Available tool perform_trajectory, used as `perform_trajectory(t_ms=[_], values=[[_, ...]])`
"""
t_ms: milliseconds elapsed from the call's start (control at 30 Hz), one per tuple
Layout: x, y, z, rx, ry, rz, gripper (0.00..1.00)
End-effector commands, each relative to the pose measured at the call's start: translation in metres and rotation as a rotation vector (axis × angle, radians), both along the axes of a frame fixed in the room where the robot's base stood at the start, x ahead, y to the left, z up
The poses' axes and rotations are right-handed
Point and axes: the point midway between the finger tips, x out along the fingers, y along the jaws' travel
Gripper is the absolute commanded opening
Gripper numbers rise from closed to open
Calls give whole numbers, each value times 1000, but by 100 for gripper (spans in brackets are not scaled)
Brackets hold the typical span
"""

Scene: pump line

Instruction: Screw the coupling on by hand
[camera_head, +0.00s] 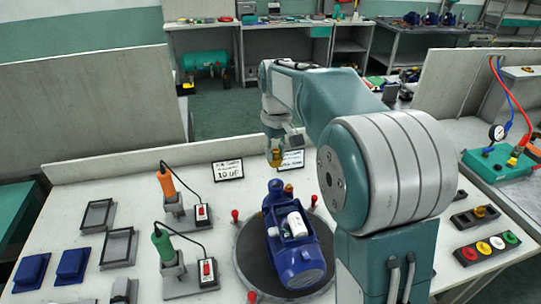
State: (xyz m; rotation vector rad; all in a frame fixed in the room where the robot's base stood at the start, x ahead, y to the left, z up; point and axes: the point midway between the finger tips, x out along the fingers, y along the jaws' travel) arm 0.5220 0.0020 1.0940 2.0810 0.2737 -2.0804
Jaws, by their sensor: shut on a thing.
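My gripper (277,147) points down, above and behind the blue pump (300,255), near the back edge of the table. It is shut on a small brass-coloured piece (275,158), which looks like the coupling; its fingertips are small and partly blend with it. The piece is held clear of the pump. The pump lies on a dark round turntable (246,250), with a white part (296,224) on its upper side. A small orange-brown fitting (288,188) shows at the pump's far end. My arm hides the turntable's right side.
Orange (166,182) and green (163,246) handled tools stand in holders at left. Red pegs (235,215) surround the turntable. Empty trays (97,215) and blue blocks (72,262) lie far left. A button panel (488,247) and a gauge with hoses (497,132) are at right.

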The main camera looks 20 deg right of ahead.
Motion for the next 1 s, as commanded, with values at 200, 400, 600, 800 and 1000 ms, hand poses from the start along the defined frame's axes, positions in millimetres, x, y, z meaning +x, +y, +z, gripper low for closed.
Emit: perform_trajectory(t_ms=[200, 400, 600, 800, 1000], values=[[0, 4, -16, -5, 3, -1, 0], [0, 10, -33, -10, 2, 1, 0], [0, 8, -50, -9, 2, 0, 0], [0, 5, -61, -7, 1, -1, 0], [0, 8, -64, -9, 1, 0, 0]])
